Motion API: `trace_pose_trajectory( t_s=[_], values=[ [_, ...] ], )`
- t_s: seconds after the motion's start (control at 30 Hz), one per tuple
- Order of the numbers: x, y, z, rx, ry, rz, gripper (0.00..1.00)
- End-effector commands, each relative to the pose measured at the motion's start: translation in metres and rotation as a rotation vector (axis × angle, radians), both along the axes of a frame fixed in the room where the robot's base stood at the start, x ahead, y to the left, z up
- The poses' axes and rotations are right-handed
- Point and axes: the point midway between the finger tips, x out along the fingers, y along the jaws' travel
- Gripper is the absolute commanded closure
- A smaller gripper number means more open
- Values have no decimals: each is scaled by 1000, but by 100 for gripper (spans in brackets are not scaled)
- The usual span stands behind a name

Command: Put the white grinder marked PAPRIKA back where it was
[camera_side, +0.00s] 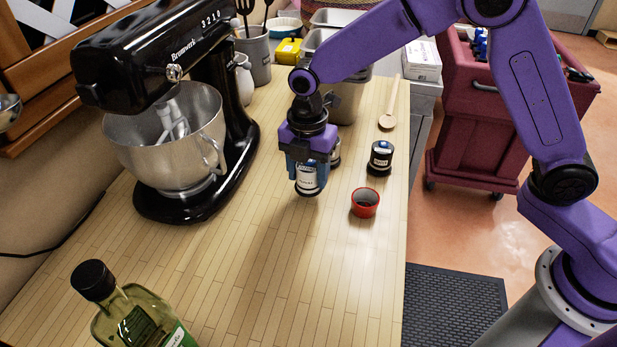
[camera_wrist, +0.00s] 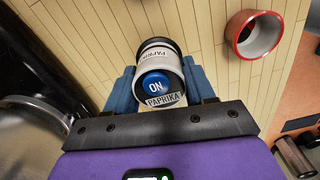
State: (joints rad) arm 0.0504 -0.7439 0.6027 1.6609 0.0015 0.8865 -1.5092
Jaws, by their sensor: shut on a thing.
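The white grinder marked PAPRIKA (camera_side: 308,180) has a dark lower end. In the wrist view the grinder (camera_wrist: 158,66) shows its PAPRIKA label and a blue button reading ON at the near end. My gripper (camera_side: 306,172) points down over the counter, and its blue fingers are shut on the grinder, one on each side. The grinder is about upright. I cannot tell whether its lower end touches the wood or hangs just above it.
A red bowl (camera_side: 365,204) and a black grinder (camera_side: 380,158) stand to the right on the wooden counter (camera_side: 250,260). A silvery object (camera_side: 335,152) is partly hidden behind my gripper. A stand mixer (camera_side: 185,120) is at left, a bottle (camera_side: 135,315) in front. The front middle is clear.

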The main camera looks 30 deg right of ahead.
Motion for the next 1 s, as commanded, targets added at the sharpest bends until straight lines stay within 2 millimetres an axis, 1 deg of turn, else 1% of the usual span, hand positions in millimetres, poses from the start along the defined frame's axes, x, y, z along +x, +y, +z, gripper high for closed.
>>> trace_pose_trajectory(
  t_s=[0.03, 0.13, 0.53, 0.57, 0.6, 0.63, 0.9, 1.0],
  values=[
    [-1, -1, -8, -2, 2, -1, 95],
    [0, -1, -19, -1, 1, -1, 95],
    [0, 0, -24, -1, 1, -1, 96],
    [-1, -1, -24, -1, 1, -1, 40],
    [-1, -1, -24, -1, 1, -1, 27],
    [-1, -1, -24, -1, 1, -1, 21],
    [-1, 0, -23, -1, 1, -1, 21],
    [0, 0, -19, 1, -1, -1, 21]
  ],
)
